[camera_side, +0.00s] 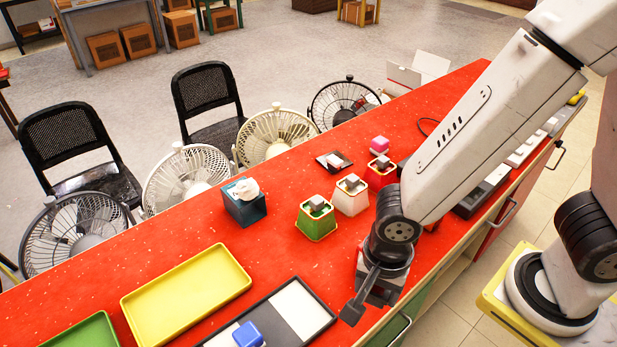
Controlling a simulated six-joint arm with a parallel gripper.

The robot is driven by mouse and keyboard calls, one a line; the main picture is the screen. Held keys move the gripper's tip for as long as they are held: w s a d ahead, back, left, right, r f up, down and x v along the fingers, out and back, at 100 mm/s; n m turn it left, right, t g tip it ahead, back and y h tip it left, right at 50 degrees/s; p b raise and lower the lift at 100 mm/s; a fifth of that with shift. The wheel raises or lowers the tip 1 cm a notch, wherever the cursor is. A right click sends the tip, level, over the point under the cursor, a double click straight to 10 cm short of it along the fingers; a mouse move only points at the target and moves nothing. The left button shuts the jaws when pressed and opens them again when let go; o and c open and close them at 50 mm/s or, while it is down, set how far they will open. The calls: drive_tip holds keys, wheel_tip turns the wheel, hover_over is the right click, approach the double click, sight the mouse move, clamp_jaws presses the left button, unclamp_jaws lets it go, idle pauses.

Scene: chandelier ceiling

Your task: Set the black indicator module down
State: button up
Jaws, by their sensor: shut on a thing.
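My gripper (364,296) hangs over the near edge of the red table (160,257), right of the black-rimmed tray (262,307). It is shut on a dark thing at its tip, likely the black indicator module. The fingers are dark too, so I cannot tell where they end and the module begins. The held thing seems clear of the tabletop. The black-rimmed tray has white and grey sections, and a blue block (248,335) sits at its near end.
A yellow tray (187,297) and green tray (83,335) lie left. Green (316,225), white (350,201) and red (381,178) holders stand behind my gripper, with a teal box (245,210), a small black-and-white item (334,161) and a pink block (379,144). Fans and chairs stand beyond.

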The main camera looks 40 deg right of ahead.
approach(299, 310)
drive_tip(key=s+d+r, duration=0.2)
drive_tip(key=s, duration=0.2)
drive_tip(key=w+f, duration=0.1)
drive_tip(key=f, duration=0.1)
drive_tip(key=w+a+f, duration=0.1)
drive_tip(key=f, duration=0.1)
drive_tip(key=shift+w+a, duration=0.1)
drive_tip(key=shift+w, duration=0.3)
drive_tip(key=shift+w+a+f, duration=0.25)
drive_tip(key=shift+w+f, duration=0.2)
drive_tip(key=shift+f, duration=0.05)
drive_tip(key=shift+f, duration=0.1)
drive_tip(key=shift+w+a+f, duration=0.1)
drive_tip(key=shift+w+f, duration=0.1)
drive_tip(key=shift+f, duration=1.55)
drive_tip(key=shift+f, duration=0.15)
drive_tip(key=o, duration=1.2)
